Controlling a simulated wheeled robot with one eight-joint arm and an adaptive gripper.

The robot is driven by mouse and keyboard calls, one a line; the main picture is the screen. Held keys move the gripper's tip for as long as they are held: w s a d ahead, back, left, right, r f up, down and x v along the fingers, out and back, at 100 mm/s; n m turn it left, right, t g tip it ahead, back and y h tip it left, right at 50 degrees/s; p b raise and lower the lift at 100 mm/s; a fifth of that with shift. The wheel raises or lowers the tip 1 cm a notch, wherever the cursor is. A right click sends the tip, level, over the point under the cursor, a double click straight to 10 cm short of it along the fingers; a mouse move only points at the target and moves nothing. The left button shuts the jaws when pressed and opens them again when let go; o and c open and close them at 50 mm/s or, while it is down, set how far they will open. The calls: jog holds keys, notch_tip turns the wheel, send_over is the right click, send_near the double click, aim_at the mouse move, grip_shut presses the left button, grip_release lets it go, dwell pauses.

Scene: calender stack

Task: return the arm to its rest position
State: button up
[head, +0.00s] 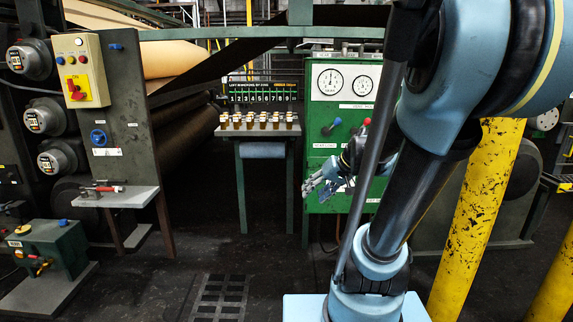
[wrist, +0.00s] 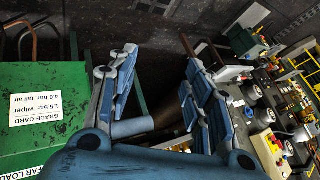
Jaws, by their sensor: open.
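My gripper (head: 322,182) is in the middle of the head view, in front of the green control cabinet (head: 324,122). My blue and black arm reaches down from the upper right and partly hides the cabinet. In the wrist view the two blue fingers of my gripper (wrist: 160,85) stand apart with nothing between them. The green cabinet with its grade card label also shows in the wrist view (wrist: 75,83), left of the fingers. I cannot tell how far the gripper is from the cabinet face.
A small table (head: 222,132) with several small light-topped items stands left of the cabinet. A yellow post (head: 478,220) stands close to my arm at the right. A machine frame with a ledge (head: 122,197) and a green box (head: 48,248) are at the left. The middle floor is open.

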jog(key=s+d+f+g+h, duration=0.1)
jog(key=s+d+f+h, duration=0.2)
jog(key=s, duration=0.4)
jog(key=s+d+f+m+g+h, duration=0.1)
jog(key=s+d+f+h, duration=0.2)
jog(key=s+d, duration=0.3)
jog(key=shift+s+f+m+g, duration=0.3)
jog(key=shift+s+f, duration=0.1)
jog(key=shift+s, duration=0.65)
jog(key=shift+w+f, duration=0.2)
jog(key=shift+w, duration=0.2)
